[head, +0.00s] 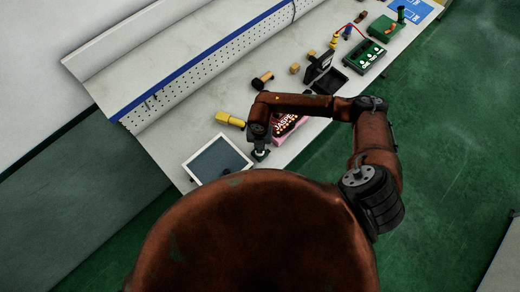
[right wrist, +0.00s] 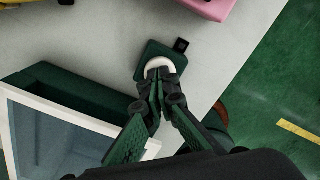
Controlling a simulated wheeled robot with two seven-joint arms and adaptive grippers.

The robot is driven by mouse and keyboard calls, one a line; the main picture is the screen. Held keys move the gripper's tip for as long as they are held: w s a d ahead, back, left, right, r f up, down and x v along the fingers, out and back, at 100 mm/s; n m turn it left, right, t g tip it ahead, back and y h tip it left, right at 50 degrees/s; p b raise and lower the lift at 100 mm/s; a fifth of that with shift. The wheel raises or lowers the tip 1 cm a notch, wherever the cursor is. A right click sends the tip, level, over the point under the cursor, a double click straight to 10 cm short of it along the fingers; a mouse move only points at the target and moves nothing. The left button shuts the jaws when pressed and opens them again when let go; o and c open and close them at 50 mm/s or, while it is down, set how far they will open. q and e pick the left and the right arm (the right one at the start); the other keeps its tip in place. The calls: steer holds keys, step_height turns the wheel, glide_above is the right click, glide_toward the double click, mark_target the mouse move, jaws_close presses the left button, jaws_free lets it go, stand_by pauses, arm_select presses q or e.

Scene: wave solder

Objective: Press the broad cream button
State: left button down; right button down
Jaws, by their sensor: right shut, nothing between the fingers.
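The broad cream button (right wrist: 158,63) is a round pale cap on a dark green square base (right wrist: 172,55), seen in the right wrist view. My right gripper (right wrist: 160,79) is shut and empty, with its fingertips at the near edge of the cap and partly covering it. I cannot tell whether they touch it or hover just over it. In the head view my right gripper (head: 260,156) points down at the bench near its front edge and largely hides the button. My left gripper is not in view.
A white-framed dark panel (head: 217,160) lies left of the gripper. A pink lettered box (head: 289,127) and a yellow object (head: 230,119) are close by. An open black case (head: 328,80) and green devices stand farther along the bench. A perforated panel (head: 205,67) runs behind.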

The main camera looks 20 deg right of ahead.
steer(key=shift+r+p, duration=2)
steer(key=shift+r, duration=1)
